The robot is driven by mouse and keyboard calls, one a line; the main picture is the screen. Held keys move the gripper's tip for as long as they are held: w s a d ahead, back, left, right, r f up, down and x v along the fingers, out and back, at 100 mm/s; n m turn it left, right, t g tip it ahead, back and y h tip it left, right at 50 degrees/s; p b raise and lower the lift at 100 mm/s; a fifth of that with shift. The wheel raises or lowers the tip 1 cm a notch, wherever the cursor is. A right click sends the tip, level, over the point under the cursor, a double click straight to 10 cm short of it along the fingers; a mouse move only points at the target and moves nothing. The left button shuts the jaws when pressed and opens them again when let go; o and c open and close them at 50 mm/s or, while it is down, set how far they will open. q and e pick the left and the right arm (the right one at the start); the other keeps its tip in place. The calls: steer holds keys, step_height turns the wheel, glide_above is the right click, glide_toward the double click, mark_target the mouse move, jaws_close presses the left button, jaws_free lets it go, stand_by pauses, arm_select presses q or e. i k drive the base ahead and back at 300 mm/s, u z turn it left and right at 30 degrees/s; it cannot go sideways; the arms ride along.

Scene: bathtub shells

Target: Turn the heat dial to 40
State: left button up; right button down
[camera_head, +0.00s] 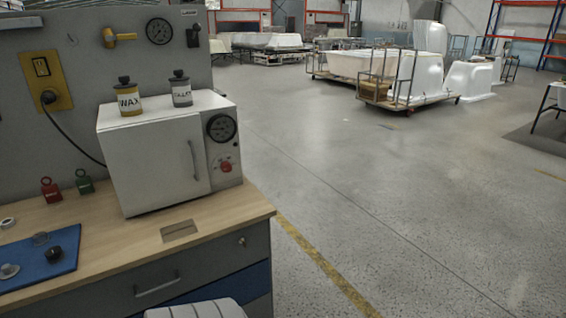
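A white box-shaped oven (150,164) stands on the wooden workbench at the left. Its door is shut and has a curved vertical handle (194,160). On the panel right of the door is a red dial (226,166) with small marks around it. The marks and the dial's setting are too small to read. A round dark gauge (221,128) sits above the dial. Neither of my grippers is in view, and nothing touches the dial.
A WAX canister (128,100) and a grey canister (181,92) stand on the oven. The wooden bench top (230,212) also holds red and green tagged items and a blue mat (38,262). Open floor lies right of the bench; white tub shells (362,64) stand on carts behind.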

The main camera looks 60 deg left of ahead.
mark_target(225, 167)
steer(key=u, duration=0.15)
steer(key=i, duration=1.1)
steer(key=u, duration=1.15)
steer(key=i, duration=0.75)
steer(key=u, duration=1.15)
steer(key=i, duration=0.25)
steer(key=u, duration=0.1)
